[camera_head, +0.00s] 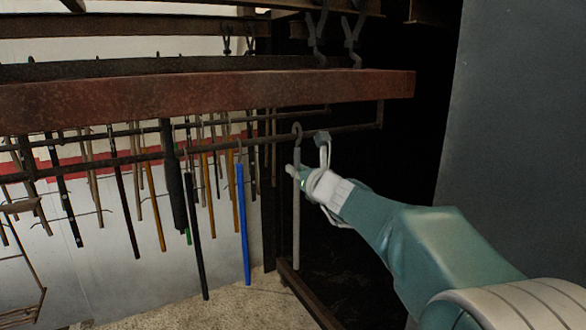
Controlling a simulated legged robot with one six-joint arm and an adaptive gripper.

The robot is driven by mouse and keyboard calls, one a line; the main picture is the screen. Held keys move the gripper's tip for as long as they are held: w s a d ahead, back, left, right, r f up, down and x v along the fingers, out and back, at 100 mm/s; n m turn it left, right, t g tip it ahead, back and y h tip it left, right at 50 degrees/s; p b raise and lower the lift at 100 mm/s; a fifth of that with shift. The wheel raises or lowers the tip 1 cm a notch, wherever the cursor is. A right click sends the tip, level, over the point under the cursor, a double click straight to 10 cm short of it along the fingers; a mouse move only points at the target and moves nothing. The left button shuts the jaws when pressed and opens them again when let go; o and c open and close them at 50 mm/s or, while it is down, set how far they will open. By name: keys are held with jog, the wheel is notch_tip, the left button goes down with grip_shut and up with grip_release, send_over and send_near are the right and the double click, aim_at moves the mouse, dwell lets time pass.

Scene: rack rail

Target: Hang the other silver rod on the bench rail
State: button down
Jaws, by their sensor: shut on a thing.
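A silver-grey rod (296,225) with a hooked top hangs upright at the right end of the row. My gripper (297,174) comes in from the right and is shut on the rod's upper part, just below the hook. The bench rail (347,130) is a thin dark bar below a rusty red beam. The rod's hook overlaps the rail in the picture; I cannot tell whether it is over the rail or in front of it. I cannot clearly make out a second silver rod.
The rusty beam (210,98) runs above the rail. A blue rod (243,225) and a black rod (196,235) hang to the left, with several others beyond. A dark upright panel (410,150) and a grey wall (520,130) stand at the right.

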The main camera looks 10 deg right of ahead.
jog(key=shift+v, duration=2.45)
